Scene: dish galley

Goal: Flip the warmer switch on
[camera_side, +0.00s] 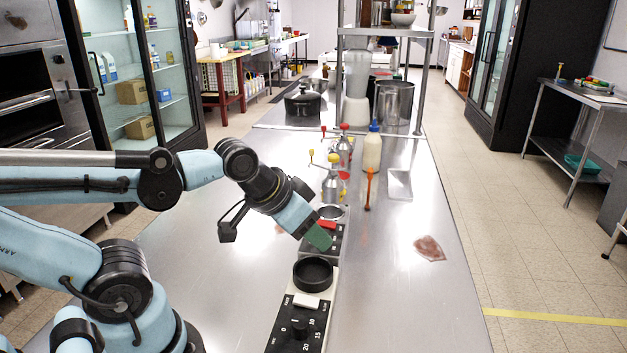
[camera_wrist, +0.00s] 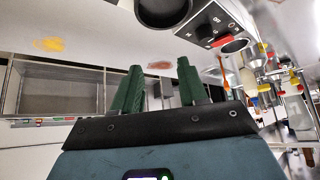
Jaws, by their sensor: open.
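Two black control panels stand in line on the steel counter. The near panel (camera_side: 300,325) has a dial (camera_side: 297,327), printed numbers and a white rocker switch (camera_side: 305,301), with a black round cup (camera_side: 313,273) behind it. The far panel (camera_side: 334,243) has a red rocker switch (camera_side: 327,225), seen also in the wrist view (camera_wrist: 222,41). I cannot tell which switch is the warmer's. My gripper (camera_side: 320,238) has green fingers, open and empty in the wrist view (camera_wrist: 158,85). In the side view its fingertips overlap the far panel; contact cannot be told.
Behind the far panel stand metal devices with red and yellow knobs (camera_side: 333,182), a squeeze bottle (camera_side: 372,148) and an orange-handled utensil (camera_side: 369,188). A pot (camera_side: 303,105) and shelf posts stand farther back. The counter's right side is mostly clear, with a reddish patch (camera_side: 430,248).

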